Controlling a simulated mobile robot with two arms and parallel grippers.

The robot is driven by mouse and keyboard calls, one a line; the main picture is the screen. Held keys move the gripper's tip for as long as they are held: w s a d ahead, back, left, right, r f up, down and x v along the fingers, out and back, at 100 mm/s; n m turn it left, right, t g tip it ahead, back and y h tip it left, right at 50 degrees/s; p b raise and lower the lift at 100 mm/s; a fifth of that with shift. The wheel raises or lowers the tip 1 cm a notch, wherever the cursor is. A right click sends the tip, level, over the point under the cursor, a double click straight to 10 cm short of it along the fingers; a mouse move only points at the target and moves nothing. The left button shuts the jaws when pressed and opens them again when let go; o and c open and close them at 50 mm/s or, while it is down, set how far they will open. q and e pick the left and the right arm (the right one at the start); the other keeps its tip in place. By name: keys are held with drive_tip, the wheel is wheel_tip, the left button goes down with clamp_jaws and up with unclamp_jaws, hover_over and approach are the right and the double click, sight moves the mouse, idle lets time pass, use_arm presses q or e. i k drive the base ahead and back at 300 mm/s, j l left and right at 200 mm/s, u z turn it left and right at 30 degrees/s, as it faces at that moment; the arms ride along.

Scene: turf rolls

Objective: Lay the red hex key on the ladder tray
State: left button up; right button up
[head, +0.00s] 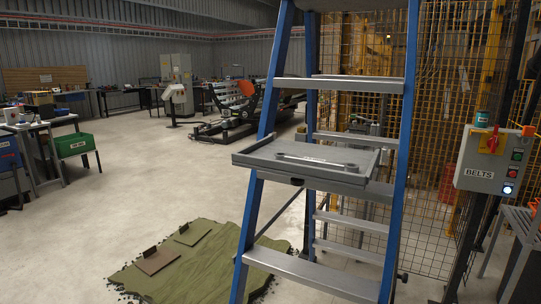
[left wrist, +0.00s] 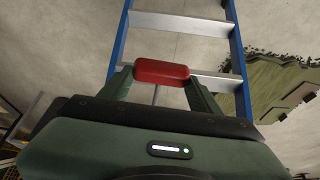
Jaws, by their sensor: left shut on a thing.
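The ladder tray (head: 359,181) is a flat grey shelf on the blue stepladder (head: 254,190) in the head view. A grey spanner-like tool lies along it (head: 317,162). In the left wrist view my left gripper (left wrist: 161,78) is shut on the red hex key (left wrist: 161,70). The ladder's rails and steps (left wrist: 180,22) show beyond the fingers. The tray cannot be made out there. Neither gripper shows in the head view.
A piece of green turf (head: 205,250) with two flat plates lies on the floor left of the ladder. A yellow mesh fence (head: 440,130) stands behind it. A grey BELTS control box (head: 490,172) is at the right. Open floor (head: 120,190) lies to the left.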

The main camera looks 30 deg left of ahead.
sight(292, 150)
drive_tip(key=i+l+u, duration=0.2)
drive_tip(key=u, duration=0.25)
drive_tip(key=i+l+u, duration=0.1)
drive_tip(key=l+u, duration=1.25)
drive_tip(key=i+j, duration=0.05)
